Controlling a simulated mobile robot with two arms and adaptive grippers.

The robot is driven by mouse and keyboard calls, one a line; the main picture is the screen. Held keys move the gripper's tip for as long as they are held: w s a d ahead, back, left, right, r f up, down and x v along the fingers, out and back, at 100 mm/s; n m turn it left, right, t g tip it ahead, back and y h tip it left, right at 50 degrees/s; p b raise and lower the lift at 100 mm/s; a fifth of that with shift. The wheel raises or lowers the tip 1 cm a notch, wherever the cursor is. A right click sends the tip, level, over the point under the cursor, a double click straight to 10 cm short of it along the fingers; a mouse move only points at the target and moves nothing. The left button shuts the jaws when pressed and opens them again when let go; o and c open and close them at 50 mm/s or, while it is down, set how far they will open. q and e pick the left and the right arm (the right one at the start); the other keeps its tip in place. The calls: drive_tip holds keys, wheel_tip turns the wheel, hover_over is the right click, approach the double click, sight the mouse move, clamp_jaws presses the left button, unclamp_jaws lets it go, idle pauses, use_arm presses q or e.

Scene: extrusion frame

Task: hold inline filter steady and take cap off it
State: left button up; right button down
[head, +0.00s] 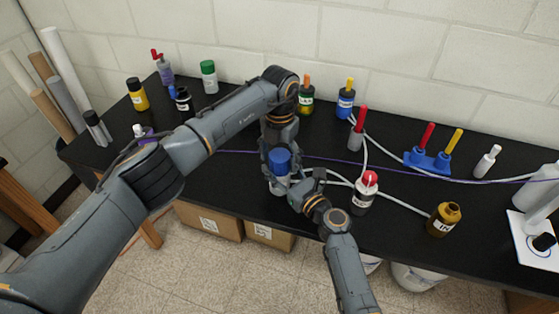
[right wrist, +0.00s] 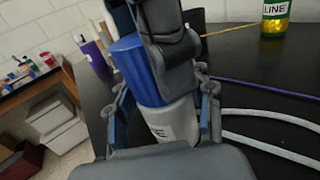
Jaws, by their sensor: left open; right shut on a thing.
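The inline filter stands upright near the front edge of the black bench, with a pale grey body (right wrist: 175,122) that carries a dark letter and a blue cap (head: 280,161) on top. The cap also shows in the right wrist view (right wrist: 138,68). My right gripper (head: 293,190) is shut on the body low down from the right, one finger on each side. My left gripper (head: 278,150) comes down from above and is open, its fingers beside the blue cap; one finger hides part of the cap in the right wrist view. Whether the left fingers touch the cap cannot be told.
A white bottle with a red top (head: 364,190) and a brown bottle (head: 443,218) stand to the right. White tubing (head: 400,200) and a purple cord (head: 330,159) cross the bench. A blue holder (head: 428,161) and several bottles stand farther back. Cardboard boxes (head: 210,220) are below.

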use_arm(q)
wheel_tip(320, 180, up, 4)
drive_tip(key=shift+f, duration=0.25)
drive_tip(key=shift+c, duration=0.5)
wheel_tip(320, 180, up, 2)
drive_tip(key=m, duration=0.4)
drive_tip(key=shift+r+m, duration=0.25)
drive_tip(key=shift+m, duration=0.15)
drive_tip(key=shift+r+m, duration=0.25)
drive_tip(key=shift+m, duration=0.55)
drive_tip(key=shift+f, duration=3.9)
drive_tip(key=c, duration=1.2)
drive_tip(key=n, duration=0.6)
